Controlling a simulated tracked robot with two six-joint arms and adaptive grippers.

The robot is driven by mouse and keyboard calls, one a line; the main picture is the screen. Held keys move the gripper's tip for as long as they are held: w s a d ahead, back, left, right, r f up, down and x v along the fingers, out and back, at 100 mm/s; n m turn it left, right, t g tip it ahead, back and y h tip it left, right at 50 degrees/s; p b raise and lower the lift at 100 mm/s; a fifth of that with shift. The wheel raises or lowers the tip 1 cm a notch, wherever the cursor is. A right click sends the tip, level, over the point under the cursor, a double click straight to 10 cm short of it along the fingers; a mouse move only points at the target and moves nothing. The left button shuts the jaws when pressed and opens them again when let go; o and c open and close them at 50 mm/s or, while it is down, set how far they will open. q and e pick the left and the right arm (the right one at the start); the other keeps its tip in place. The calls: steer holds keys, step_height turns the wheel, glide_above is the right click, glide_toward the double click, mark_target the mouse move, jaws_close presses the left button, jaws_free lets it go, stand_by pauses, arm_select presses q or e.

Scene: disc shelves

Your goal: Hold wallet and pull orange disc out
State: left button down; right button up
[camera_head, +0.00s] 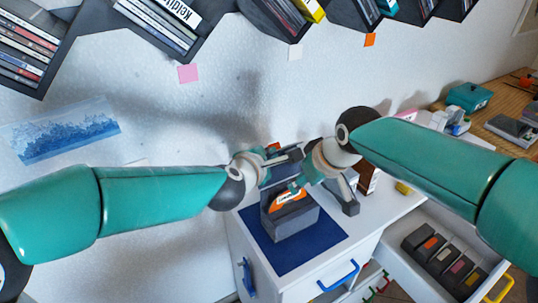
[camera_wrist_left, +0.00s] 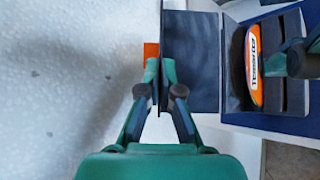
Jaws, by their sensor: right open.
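The wallet is dark grey and stands opened on a blue mat (camera_head: 250,225); its lower pocket shows in the head view (camera_head: 292,222). Its raised cover panel shows in the left wrist view (camera_wrist_left: 195,60). The orange disc (camera_head: 290,198) sits partly inside the pocket, its lettered face visible in the left wrist view (camera_wrist_left: 254,68). My left gripper (camera_wrist_left: 160,72) has its fingertips closed on either side of the cover panel's edge. My right gripper (camera_head: 298,187) is open beside the disc; whether it touches the disc cannot be told.
The mat lies on a white cabinet with a blue handle (camera_head: 338,277). An open drawer (camera_head: 440,235) at right holds several dark cases. Dark wall shelves with discs (camera_head: 165,25) run along the top. A wooden desk (camera_head: 500,95) stands at far right.

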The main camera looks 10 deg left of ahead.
arm_select(q)
steer(key=shift+f, duration=0.15)
steer(key=c, duration=1.2)
jaws_free()
steer(key=shift+c, duration=0.2)
